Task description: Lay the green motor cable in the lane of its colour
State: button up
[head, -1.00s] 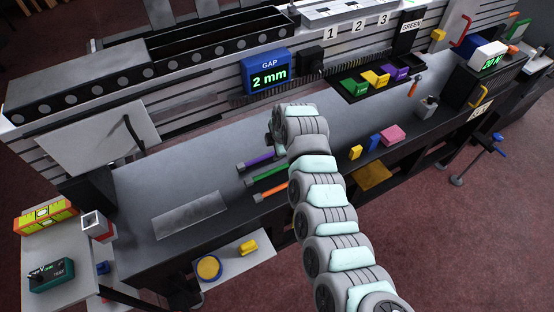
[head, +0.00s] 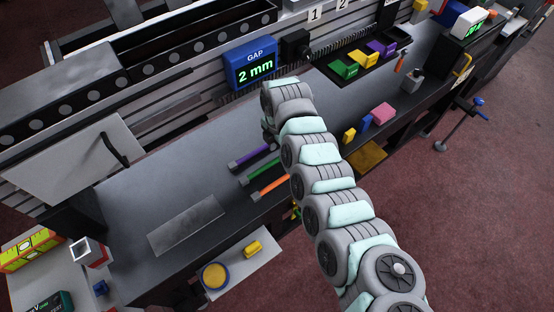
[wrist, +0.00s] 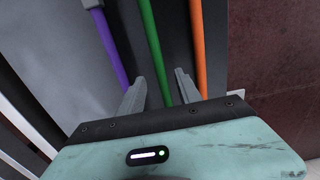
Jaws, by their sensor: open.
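The green motor cable (head: 263,171) lies straight on the dark table, with a grey connector at its left end. A purple cable (head: 262,154) lies on one side of it and an orange cable (head: 271,187) on the other. In the wrist view, the green cable (wrist: 155,50) runs between the two fingers of my gripper (wrist: 160,77). The gripper is open, and I cannot tell its height above the cable. The purple cable (wrist: 107,45) and orange cable (wrist: 198,45) lie outside the fingers. In the head view my arm hides the gripper and the cables' right ends.
A blue gauge (head: 250,64) reads "GAP 2 mm". A grey plate (head: 187,225) lies at front left. The table between is clear.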

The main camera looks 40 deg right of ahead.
aim_at(277, 159)
jog(key=f, duration=0.3)
jog(key=shift+a+f+b, duration=0.25)
jog(key=shift+f+b, duration=0.05)
jog(key=shift+f, duration=0.1)
jog(key=shift+c, duration=0.4)
grip_shut()
